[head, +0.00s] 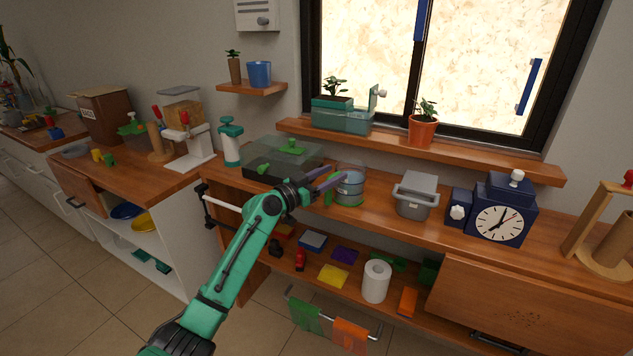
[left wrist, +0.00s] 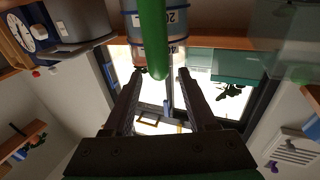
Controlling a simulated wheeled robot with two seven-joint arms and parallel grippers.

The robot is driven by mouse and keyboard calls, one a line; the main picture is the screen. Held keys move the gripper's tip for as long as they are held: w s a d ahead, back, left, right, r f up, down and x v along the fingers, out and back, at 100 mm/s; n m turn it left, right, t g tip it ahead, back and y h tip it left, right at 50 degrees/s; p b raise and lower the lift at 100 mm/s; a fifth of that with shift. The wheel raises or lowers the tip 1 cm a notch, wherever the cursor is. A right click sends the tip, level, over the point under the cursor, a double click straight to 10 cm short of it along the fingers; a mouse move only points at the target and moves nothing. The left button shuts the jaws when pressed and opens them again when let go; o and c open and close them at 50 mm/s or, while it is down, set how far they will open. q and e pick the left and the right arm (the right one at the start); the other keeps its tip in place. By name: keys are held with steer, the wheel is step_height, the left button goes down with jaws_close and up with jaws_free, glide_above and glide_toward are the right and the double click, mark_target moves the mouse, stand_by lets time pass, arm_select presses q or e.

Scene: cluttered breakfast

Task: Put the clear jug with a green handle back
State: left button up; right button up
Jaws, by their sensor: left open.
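The clear jug (head: 350,188) with blue bands stands upright on the wooden counter below the window. Its green handle (head: 329,197) faces left, toward my arm. My left gripper (head: 336,175) is open and empty, at the jug's handle side near its upper part. In the left wrist view the green handle (left wrist: 153,40) lies in front of the jug (left wrist: 178,22), close to the tips of my left gripper (left wrist: 160,74) and roughly in line with the gap between them. Whether a finger touches the handle, I cannot tell. My right gripper is not in view.
A clear-lidded box (head: 262,165) with a green knob is left of the jug. A grey bin (head: 416,196) and a blue clock (head: 500,220) stand to its right. Above is a wooden sill (head: 460,163) with planters. The shelf below holds a paper roll (head: 376,281) and cloths.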

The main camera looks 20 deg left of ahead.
arm_select(q)
steer(key=r+b+v, duration=0.1)
steer(key=b+v, duration=0.1)
steer(key=v, duration=0.9)
steer(key=shift+s+f+b, duration=0.3)
steer(key=shift+f, duration=0.2)
steer(key=shift+a, duration=0.1)
steer(key=a+f+n+g+y, duration=0.1)
steer(key=a+f+n+y, duration=0.3)
steer(key=f, duration=1.1)
steer(key=s+a+f+n+g+y, duration=0.15)
steer(key=s+f, duration=0.25)
steer(key=f, duration=0.6)
steer(key=s+a+f+g+y, duration=0.1)
steer(key=s+f+g, duration=0.2)
steer(key=f, duration=0.6)
steer(key=s+a+f+n+g+y, duration=0.15)
steer(key=s+f, duration=0.25)
steer(key=f, duration=0.6)
steer(key=s+d+f+m+g, duration=0.1)
steer(key=s+d+f+g, duration=0.2)
steer(key=s+f, duration=0.4)
steer(key=s+d+f+m+g, duration=0.1)
steer(key=s+d+f+g, duration=0.2)
steer(key=s, duration=1.4)
steer(key=s+d+f+m+g, duration=0.2)
steer(key=s+d+f, duration=0.2)
steer(key=s+f, duration=0.7)
steer(key=shift+s+g+y, duration=0.3)
steer(key=shift+s+g, duration=0.1)
